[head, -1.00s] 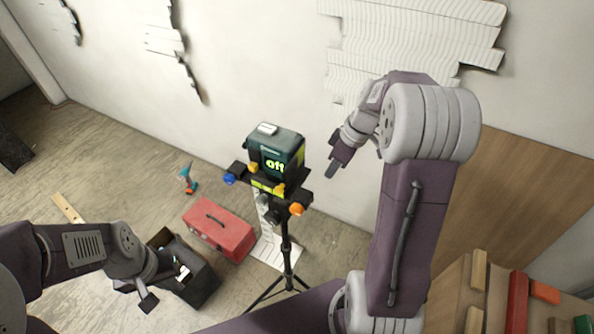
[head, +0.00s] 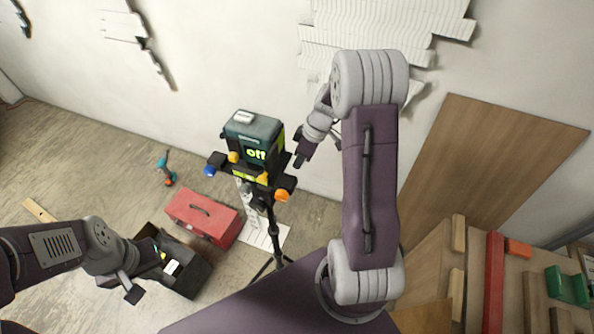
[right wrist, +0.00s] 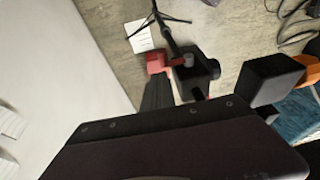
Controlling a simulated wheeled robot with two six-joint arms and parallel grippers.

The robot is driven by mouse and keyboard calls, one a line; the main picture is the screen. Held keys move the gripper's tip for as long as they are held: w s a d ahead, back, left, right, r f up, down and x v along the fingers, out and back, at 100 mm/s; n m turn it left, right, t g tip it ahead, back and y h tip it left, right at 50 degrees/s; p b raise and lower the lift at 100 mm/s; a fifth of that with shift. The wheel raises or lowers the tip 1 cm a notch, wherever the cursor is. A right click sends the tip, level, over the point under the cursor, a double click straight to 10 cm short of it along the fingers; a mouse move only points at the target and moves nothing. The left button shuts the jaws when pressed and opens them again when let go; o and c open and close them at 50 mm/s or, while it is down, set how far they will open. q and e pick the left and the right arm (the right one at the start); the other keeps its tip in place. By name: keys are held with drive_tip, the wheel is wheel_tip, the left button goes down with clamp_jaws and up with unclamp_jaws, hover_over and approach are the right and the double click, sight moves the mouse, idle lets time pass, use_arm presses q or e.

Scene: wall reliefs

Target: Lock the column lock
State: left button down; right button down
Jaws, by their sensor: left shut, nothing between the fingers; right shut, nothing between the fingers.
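A dark green laser-level-like device (head: 252,135) reading "off" stands upright on a black tripod (head: 262,215). Around its mount are a blue knob (head: 209,171), a yellow knob (head: 233,157), another yellow knob (head: 262,178) and an orange knob (head: 282,195). I cannot tell which part is the column lock. My right gripper (head: 299,162) is shut and empty, right of the device and apart from it. My left gripper (head: 133,293) is shut and empty, low at the left.
A red toolbox (head: 201,215) and an open black box (head: 185,272) with items lie on the floor left of the tripod. A drill (head: 166,170) lies farther back. A white wall stands behind. A wooden board (head: 485,170) and a rack of blocks (head: 494,280) are at the right.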

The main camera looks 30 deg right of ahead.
drive_tip(key=f, duration=0.4)
drive_tip(key=shift+s+a, duration=0.25)
drive_tip(key=shift+a, duration=0.15)
drive_tip(key=shift+f, duration=0.55)
drive_tip(key=shift+f+g+y+p, duration=0.1)
drive_tip(key=shift+g+y+p, duration=0.2)
drive_tip(key=shift+g+y, duration=0.1)
drive_tip(key=shift+w+d+f+g+y, duration=0.15)
drive_tip(key=shift+g+y, duration=0.15)
drive_tip(key=shift+y, duration=0.2)
